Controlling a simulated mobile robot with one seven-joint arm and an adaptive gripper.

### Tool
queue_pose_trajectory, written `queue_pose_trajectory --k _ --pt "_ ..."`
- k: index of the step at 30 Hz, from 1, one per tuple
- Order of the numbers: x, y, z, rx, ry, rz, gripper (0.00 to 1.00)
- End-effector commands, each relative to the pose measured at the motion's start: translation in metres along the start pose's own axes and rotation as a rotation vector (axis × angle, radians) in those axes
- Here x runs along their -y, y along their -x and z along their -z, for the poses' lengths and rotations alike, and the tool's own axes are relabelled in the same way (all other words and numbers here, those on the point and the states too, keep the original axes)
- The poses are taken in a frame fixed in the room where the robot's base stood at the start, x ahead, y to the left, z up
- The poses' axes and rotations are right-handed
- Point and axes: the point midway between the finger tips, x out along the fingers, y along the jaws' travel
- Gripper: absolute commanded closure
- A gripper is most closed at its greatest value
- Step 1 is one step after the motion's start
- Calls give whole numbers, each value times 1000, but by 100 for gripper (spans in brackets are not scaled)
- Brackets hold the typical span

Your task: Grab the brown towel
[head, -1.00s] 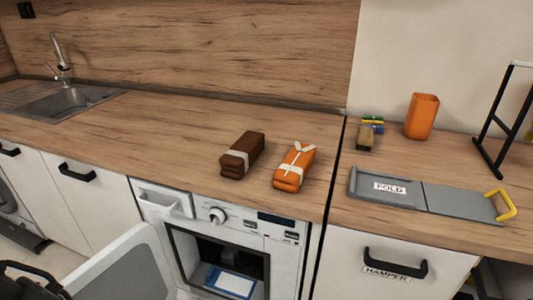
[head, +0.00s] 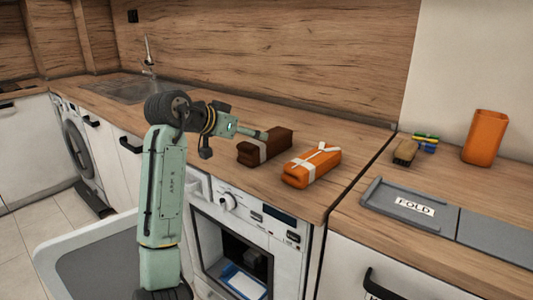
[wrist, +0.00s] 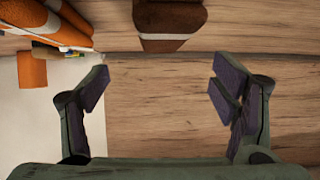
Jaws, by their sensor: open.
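The brown towel (head: 281,141) is a folded roll with a pale band, lying on the wooden counter left of the orange towel. In the wrist view the brown towel (wrist: 170,18) is at the top middle, cut off by the frame edge. My gripper (head: 258,134) is at the towel's back left side in the head view, and overlaps its outline there. In the wrist view my gripper (wrist: 160,85) is open, with bare wood between its fingers and the towel beyond the fingertips. I cannot tell whether it touches the towel.
The orange towel (head: 312,165) lies close to the brown one's right. A grey fold board (head: 410,205), a brush (head: 406,152) and an orange cup (head: 485,138) are further right. The open machine door (head: 90,255) juts out below the counter. The sink (head: 135,90) is at back left.

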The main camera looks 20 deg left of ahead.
Motion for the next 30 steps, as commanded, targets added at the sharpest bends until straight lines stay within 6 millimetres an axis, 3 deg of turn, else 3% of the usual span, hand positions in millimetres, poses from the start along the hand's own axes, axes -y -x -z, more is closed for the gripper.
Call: queue_pose_trajectory --k 9,16,24,30 --pt "-3 -47 -5 24 1 -21 20" --pt "-1 -65 -4 23 3 -20 20" --pt "4 -103 -5 22 1 -19 20" --pt "4 -108 -6 20 1 -18 20"
